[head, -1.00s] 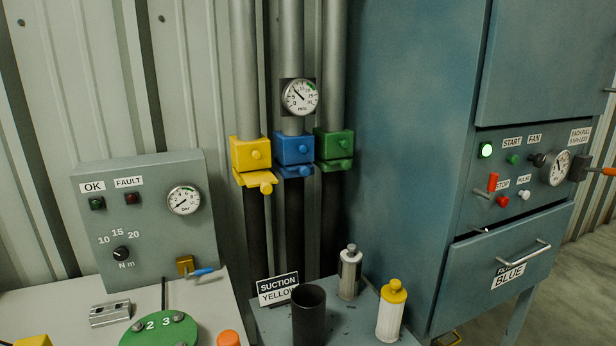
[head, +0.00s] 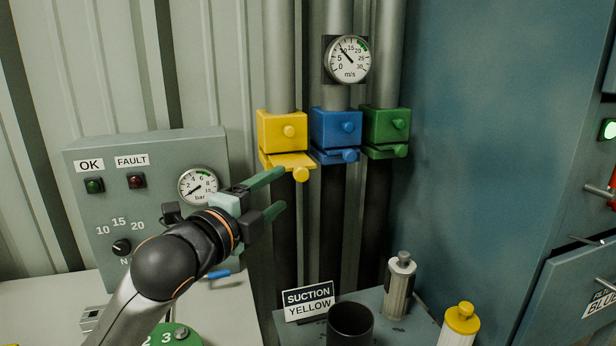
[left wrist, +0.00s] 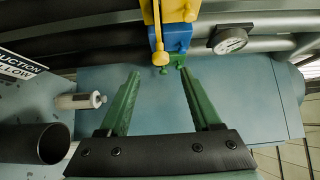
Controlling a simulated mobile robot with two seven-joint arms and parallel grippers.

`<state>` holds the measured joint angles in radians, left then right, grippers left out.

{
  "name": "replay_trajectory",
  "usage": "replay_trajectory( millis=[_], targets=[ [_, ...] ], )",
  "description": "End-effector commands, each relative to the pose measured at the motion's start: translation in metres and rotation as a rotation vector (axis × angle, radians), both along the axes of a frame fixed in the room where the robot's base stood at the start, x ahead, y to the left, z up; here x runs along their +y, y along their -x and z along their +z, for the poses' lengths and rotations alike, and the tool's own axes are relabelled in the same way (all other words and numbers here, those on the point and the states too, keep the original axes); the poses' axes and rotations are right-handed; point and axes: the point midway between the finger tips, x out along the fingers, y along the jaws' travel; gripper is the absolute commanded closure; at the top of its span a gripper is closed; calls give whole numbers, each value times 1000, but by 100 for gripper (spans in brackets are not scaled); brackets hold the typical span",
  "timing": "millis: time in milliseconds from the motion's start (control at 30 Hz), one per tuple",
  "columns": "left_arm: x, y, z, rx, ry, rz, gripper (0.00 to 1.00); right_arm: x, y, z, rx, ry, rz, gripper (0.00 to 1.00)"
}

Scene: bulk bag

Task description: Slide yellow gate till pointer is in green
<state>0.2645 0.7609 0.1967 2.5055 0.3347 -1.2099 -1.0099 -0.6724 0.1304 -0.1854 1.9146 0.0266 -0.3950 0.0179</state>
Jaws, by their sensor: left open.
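The yellow gate (head: 287,160) is a flat plate with a round knob, sticking out below the yellow block (head: 283,131) on the left pipe. It also shows in the left wrist view (left wrist: 160,40). The m/s gauge (head: 347,60) has a green band at its upper right; its pointer points to the upper left, outside the green. My left gripper (head: 275,192) is open and empty, just left of and below the yellow knob, apart from it. In the left wrist view its green fingers (left wrist: 157,85) are spread, with the yellow knob beyond them. My right gripper is not in view.
Blue (head: 335,128) and green (head: 386,126) gate blocks stand close to the right of the yellow one. Below are a sign reading SUCTION YELLOW (head: 308,301), a dark cup (head: 350,325) and bottles. A grey control panel (head: 140,220) stands at left.

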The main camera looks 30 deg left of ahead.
Motion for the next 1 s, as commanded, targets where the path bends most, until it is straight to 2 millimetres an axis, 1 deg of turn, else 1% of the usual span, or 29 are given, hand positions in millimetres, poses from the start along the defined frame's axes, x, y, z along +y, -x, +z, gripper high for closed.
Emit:
replay_trajectory(
  millis=[133,233,267,500,700,833,1000],
  targets=[
    [1,-12,5,3,7,0,35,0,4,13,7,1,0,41],
    [2,-27,5,8,7,0,35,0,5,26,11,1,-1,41],
    [3,-33,3,2,7,1,35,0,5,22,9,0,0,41],
    [6,-80,2,3,6,1,35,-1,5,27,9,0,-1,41],
    [9,-108,1,3,5,1,35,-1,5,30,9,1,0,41],
    [9,-118,1,2,3,0,35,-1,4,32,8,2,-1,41],
    [9,-123,0,2,2,0,35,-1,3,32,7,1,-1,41]
  ],
)
